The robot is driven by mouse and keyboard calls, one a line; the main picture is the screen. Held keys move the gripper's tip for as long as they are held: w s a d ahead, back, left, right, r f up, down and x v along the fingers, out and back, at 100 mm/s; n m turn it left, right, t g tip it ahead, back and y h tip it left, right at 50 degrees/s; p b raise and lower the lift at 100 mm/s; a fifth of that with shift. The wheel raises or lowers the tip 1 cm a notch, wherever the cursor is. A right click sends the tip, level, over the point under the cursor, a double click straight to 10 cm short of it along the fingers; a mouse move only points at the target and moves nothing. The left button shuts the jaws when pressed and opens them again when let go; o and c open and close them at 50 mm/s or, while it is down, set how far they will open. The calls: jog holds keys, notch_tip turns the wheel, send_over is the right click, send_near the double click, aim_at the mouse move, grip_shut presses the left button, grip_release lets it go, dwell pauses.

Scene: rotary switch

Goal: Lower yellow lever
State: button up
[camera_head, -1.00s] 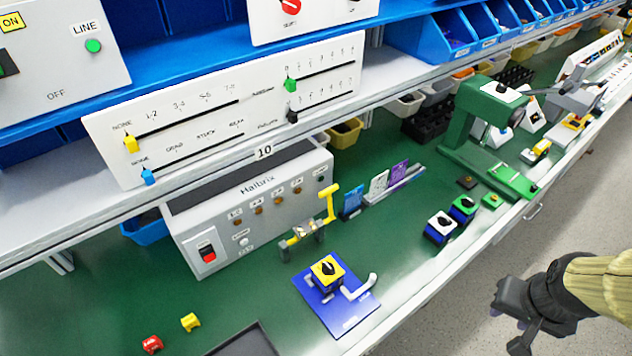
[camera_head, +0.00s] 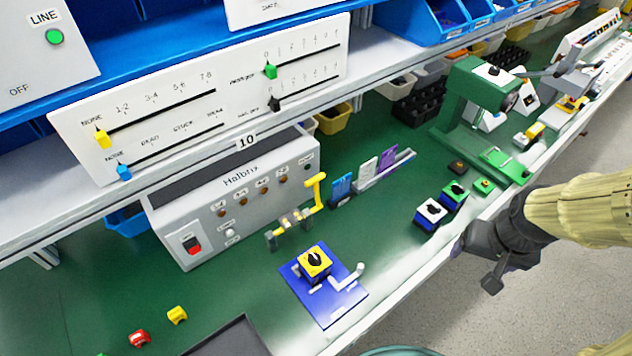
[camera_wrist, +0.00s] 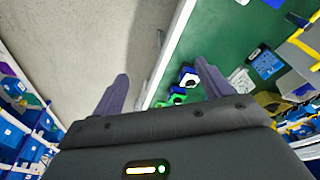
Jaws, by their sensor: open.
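A yellow lever (camera_head: 317,190) stands raised on a small grey and yellow mount (camera_head: 290,228) on the green bench, in front of the grey Halbrix box. My gripper (camera_head: 476,262) is at the right, by the bench's front edge, well apart from the lever. In the wrist view my gripper (camera_wrist: 161,72) has its two dark fingers spread with nothing between them. The lever cannot be clearly made out in the wrist view.
A blue plate with a yellow rotary switch (camera_head: 315,262) lies in front of the lever. Blue and green switch blocks (camera_head: 431,214) sit near the bench edge. A green machine (camera_head: 470,105) stands farther right. The slider panel (camera_head: 200,105) overhangs behind.

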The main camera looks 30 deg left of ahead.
jog(key=w+a+r+n+p, duration=0.1)
jog(key=w+a+r+n, duration=0.2)
jog(key=w+a, duration=0.6)
jog(key=r+n+g+p, duration=0.1)
jog(key=n+g+p, duration=0.1)
jog(key=n+p, duration=0.35)
send_over(315, 178)
jog(key=b, duration=0.2)
jog(key=shift+s+a+r+n, duration=0.15)
jog(key=shift+a+r+n, duration=0.05)
jog(key=shift+n, duration=0.35)
jog(key=f+p, duration=0.1)
jog(key=f, duration=0.4)
jog(key=f+p, duration=0.2)
jog(key=f, duration=0.4)
jog(key=f+p, duration=0.1)
jog(key=f, duration=0.5)
jog(key=shift+w+d+f, duration=0.2)
jog(key=shift+w, duration=0.05)
